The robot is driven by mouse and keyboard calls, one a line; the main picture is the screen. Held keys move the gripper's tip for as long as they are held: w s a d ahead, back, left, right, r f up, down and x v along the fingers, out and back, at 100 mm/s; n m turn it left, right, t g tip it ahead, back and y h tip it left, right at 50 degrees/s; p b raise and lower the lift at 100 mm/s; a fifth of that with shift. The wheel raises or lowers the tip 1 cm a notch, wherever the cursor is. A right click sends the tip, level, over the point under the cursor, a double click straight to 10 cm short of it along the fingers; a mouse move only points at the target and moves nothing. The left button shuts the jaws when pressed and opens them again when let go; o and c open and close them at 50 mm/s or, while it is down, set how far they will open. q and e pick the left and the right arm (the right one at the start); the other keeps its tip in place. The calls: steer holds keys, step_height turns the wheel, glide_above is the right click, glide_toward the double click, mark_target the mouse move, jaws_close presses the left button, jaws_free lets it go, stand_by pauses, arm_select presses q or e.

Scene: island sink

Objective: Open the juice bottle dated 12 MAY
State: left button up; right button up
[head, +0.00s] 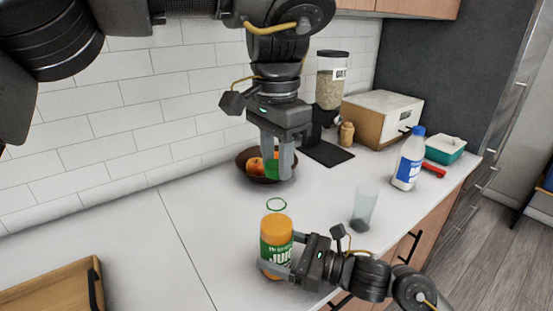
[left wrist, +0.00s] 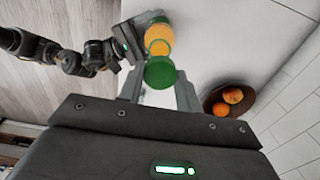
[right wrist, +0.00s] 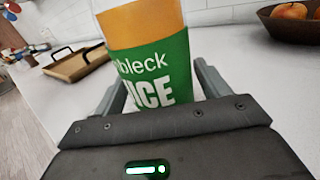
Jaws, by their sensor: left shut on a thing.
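A thin green ring (head: 277,205) shows above the juice, around the neck. My right gripper (head: 283,254) has its fingers on both sides of the bottle, close against the label (right wrist: 150,75) in the right wrist view. My left gripper (head: 278,170) is shut on a green cap (head: 271,168), above and apart from the bottle. The cap (left wrist: 160,72) fills the jaws in the left wrist view, and the bottle top (left wrist: 158,38) is uncapped.
A brown fruit bowl (head: 250,172) sits behind the left gripper. A clear glass (head: 364,208) stands right of the bottle. A milk bottle (head: 409,160) and teal container (head: 445,148) are farther right. A wooden tray (head: 55,290) lies front left. The counter between tray and bottle is clear.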

mark_target(276, 165)
steer(key=shift+o, duration=0.9)
arm_select(q)
step_height(276, 165, down, 4)
steer(key=b, duration=0.3)
steer(key=shift+r+b, duration=0.1)
steer(key=shift+b, duration=0.3)
arm_select(e)
steer(key=v, duration=1.1)
steer(key=shift+f, duration=0.2)
steer(key=shift+s+d+r, duration=0.15)
steer(key=shift+s+d, duration=0.05)
steer(key=shift+d, duration=0.3)
